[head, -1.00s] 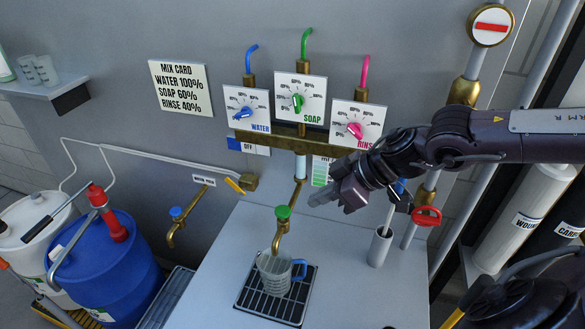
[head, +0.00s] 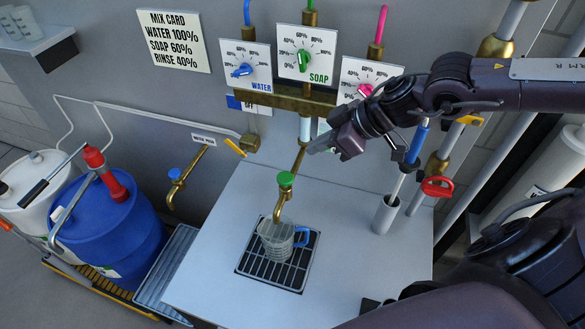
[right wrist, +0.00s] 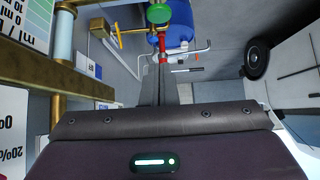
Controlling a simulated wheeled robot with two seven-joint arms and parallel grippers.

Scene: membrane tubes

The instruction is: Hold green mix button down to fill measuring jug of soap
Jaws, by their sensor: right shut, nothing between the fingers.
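The green mix button (head: 285,179) caps a brass tap over the white counter. It also shows at the top of the right wrist view (right wrist: 159,13). The clear measuring jug (head: 274,242) with a blue handle stands upright on the black drain grate (head: 262,279) under the spout. I cannot tell whether it holds liquid. My right gripper (head: 318,147) is shut and empty, above and to the right of the button, apart from it. Its fingers (right wrist: 160,88) point towards the button in the right wrist view. My left gripper is not in view.
WATER (head: 245,67), SOAP (head: 306,55) and RINSE (head: 359,74) dials are on the wall; my arm partly covers RINSE. A mix card (head: 173,38) hangs left. A holder with a blue-handled tool (head: 387,215) stands right. A blue drum (head: 106,228) stands left. The counter's front left is clear.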

